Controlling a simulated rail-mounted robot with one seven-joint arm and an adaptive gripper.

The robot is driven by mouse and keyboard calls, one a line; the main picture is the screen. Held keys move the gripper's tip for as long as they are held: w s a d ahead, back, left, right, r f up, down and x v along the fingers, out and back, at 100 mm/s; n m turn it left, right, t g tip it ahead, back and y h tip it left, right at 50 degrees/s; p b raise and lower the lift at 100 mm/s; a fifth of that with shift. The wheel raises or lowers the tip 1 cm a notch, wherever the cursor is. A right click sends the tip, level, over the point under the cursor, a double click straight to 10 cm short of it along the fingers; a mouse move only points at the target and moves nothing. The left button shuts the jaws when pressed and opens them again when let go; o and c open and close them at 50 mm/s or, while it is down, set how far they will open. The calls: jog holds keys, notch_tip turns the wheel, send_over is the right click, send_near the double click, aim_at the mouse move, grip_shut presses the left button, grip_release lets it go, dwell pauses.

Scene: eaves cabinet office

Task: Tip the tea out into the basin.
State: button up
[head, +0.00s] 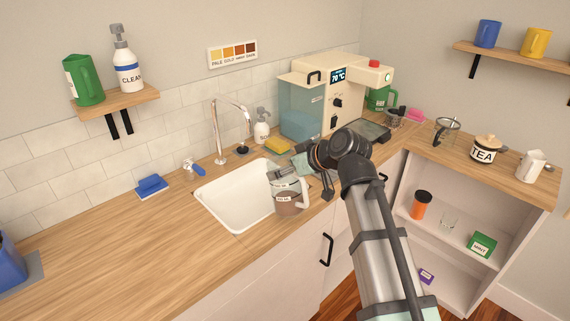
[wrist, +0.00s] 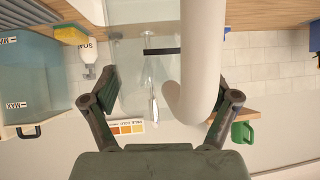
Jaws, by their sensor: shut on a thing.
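A clear glass jug (head: 287,184) with pale labels holds brown tea (head: 288,205) in its lower part. It is roughly upright at the front right of the white basin (head: 216,203), overlapping its rim in the head view; its exact height above the rim is unclear. My gripper (head: 313,182) is at the jug's right side, shut on its handle. In the wrist view, which looks upside down, the pale curved handle (wrist: 200,70) stands between the fingers of my gripper (wrist: 163,105). The clear glass lies behind the handle.
A tap (head: 217,135) rises behind the basin. A yellow sponge (head: 277,145), a soap bottle (head: 261,128) and a hot-water machine (head: 335,95) stand behind and right. The left counter (head: 110,245) is mostly clear.

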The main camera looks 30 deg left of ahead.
jog(key=shift+a+r+g+h+p, duration=0.1)
jog(key=shift+r+g+h+p, duration=0.2)
jog(key=shift+h+p, duration=1.15)
jog(key=shift+w+a+f+g+p, duration=0.15)
jog(key=shift+f+g+p, duration=0.15)
jog(key=shift+p, duration=1.85)
jog(key=shift+a+f+h+p, duration=0.1)
jog(key=shift+a+h+p, duration=0.05)
jog(key=shift+h+p, duration=0.65)
jog(key=shift+w+a+f+m+g+h+p, duration=0.15)
jog(key=shift+a+f+g+h+p, duration=0.25)
jog(key=shift+h+p, duration=0.55)
jog(key=shift+w+a+f+m+g+h+p, duration=0.2)
jog(key=shift+f+g+h+p, duration=0.3)
jog(key=shift+p, duration=0.85)
jog(key=shift+w+a+f+m+g+h+p, duration=0.15)
jog(key=shift+a+f+g+h+p, duration=0.15)
jog(key=shift+f+h+p, duration=0.6)
jog(key=shift+w+a+f+g+h+p, duration=0.3)
jog(key=shift+a+f+g+h+p, duration=0.3)
jog(key=shift+h+p, duration=0.7)
jog(key=shift+w+a+f+g+h+p, duration=0.35)
jog(key=shift+a+f+h+p, duration=0.45)
jog(key=shift+p, duration=0.9)
jog(key=shift+s, duration=0.1)
